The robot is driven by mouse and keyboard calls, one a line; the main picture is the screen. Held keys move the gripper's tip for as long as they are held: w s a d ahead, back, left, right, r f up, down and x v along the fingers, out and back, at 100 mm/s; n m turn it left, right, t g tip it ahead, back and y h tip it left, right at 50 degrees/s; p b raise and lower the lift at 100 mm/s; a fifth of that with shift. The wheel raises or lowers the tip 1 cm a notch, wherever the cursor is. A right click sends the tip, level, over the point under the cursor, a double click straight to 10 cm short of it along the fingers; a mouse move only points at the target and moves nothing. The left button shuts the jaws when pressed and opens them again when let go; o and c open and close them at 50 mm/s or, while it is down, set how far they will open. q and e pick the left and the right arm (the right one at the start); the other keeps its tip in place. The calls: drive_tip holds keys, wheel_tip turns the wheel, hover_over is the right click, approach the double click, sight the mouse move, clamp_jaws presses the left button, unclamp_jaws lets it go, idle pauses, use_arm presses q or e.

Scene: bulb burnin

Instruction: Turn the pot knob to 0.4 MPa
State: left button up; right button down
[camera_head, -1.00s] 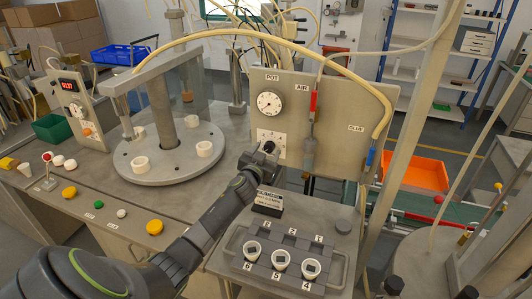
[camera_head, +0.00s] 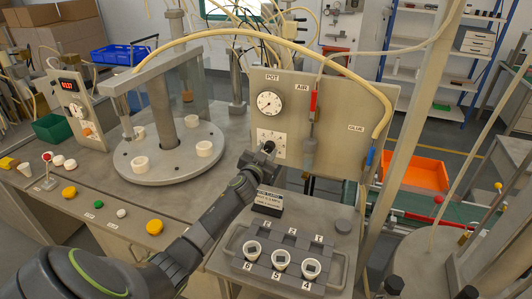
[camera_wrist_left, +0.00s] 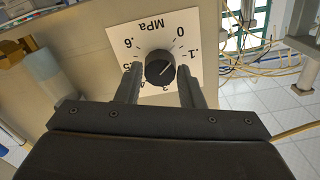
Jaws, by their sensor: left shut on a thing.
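The knob's pointer setting is too small to read surely. In the head view, the left gripper (camera_head: 266,151) reaches the white dial plate (camera_head: 272,137) below the round POT gauge (camera_head: 269,104) and hides the knob. My right gripper is not in view.
The grey panel (camera_head: 340,110) also carries a red AIR fitting (camera_head: 313,101) and a blue-tipped GLUE hose (camera_head: 371,156). A round turntable (camera_head: 168,172) stands left.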

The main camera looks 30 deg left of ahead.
use_arm(q)
drive_tip(key=m, duration=0.8)
drive_tip(key=m+p, duration=0.1)
drive_tip(key=m, duration=0.3)
drive_tip(key=m+p, duration=0.1)
drive_tip(key=m, duration=0.4)
drive_tip(key=m+p, duration=0.1)
drive_tip(key=m, duration=0.3)
drive_tip(key=shift+m, duration=0.3)
drive_tip(key=m+p, duration=0.1)
drive_tip(key=m, duration=0.8)
drive_tip(key=shift+f+p, duration=0.1)
drive_tip(key=shift+p, duration=0.3)
drive_tip(key=shift+m+p, duration=0.3)
drive_tip(key=shift+m, duration=1.6)
